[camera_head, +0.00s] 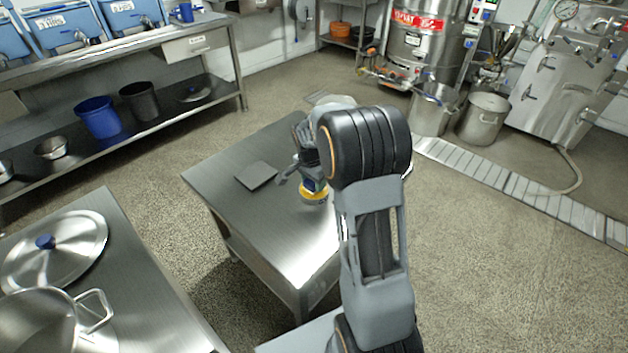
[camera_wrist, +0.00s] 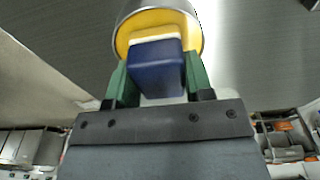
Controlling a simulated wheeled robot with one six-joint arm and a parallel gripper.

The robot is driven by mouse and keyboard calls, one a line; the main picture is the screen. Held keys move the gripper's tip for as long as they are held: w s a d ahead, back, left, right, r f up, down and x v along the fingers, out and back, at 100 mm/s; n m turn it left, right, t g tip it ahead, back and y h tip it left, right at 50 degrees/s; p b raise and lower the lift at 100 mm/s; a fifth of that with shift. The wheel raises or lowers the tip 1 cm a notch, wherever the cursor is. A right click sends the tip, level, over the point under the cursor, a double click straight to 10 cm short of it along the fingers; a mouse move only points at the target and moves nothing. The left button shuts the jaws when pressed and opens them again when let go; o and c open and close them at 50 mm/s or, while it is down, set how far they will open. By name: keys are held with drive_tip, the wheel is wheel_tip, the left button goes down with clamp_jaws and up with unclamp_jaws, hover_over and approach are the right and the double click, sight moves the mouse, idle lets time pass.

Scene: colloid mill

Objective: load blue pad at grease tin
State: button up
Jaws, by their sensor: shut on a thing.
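The blue pad (camera_wrist: 156,68) is a dark blue block with a pale band along its far side. My gripper (camera_wrist: 158,75) is shut on it, with a green finger on each side. The grease tin (camera_wrist: 206,40) is a round metal tin with yellow inside, just beyond the pad in the wrist view. The pad's pale end overlaps the yellow; I cannot tell whether it touches. In the head view the tin (camera_head: 314,197) shows yellow on the steel table (camera_head: 225,185), with my gripper (camera_head: 310,180) right at it. My arm hides part of this area.
A flat dark grey square (camera_head: 256,175) lies on the table left of the tin. A second steel table (camera_head: 150,270) at lower left holds a lid (camera_head: 75,255) and a pot (camera_head: 35,325). A drain grating (camera_head: 500,180) runs along the floor at right.

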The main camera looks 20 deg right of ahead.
drive_tip(key=shift+r+p, duration=2.75)
drive_tip(key=shift+r, duration=0.75)
drive_tip(key=shift+f, duration=0.1)
